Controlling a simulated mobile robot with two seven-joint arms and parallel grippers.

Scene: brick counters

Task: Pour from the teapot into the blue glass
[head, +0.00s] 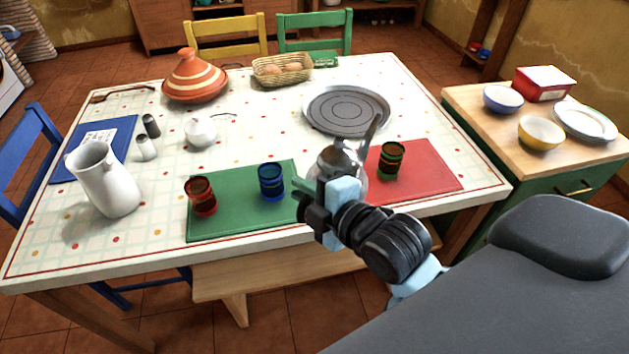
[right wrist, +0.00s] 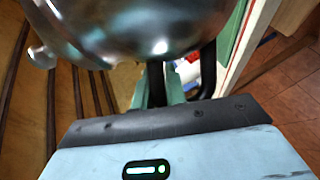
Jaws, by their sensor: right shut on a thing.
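A shiny silver teapot (head: 347,160) is above the near edge of the table, by the red mat. My right gripper (head: 308,197) is shut on it, partly covering it. Its slim spout points up and to the right, away from the glasses. In the right wrist view the teapot's rounded metal body (right wrist: 140,25) fills the top, with a small knob at its left; the fingers (right wrist: 170,88) are just below. The blue glass (head: 271,182) stands upright on the green mat, just left of the gripper. My left gripper is out of view.
A red glass (head: 202,196) stands on the green mat (head: 232,215), a green glass (head: 391,160) on the red mat (head: 432,170). A white pitcher (head: 104,180) is at left, a round dark plate (head: 347,109) behind the teapot.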

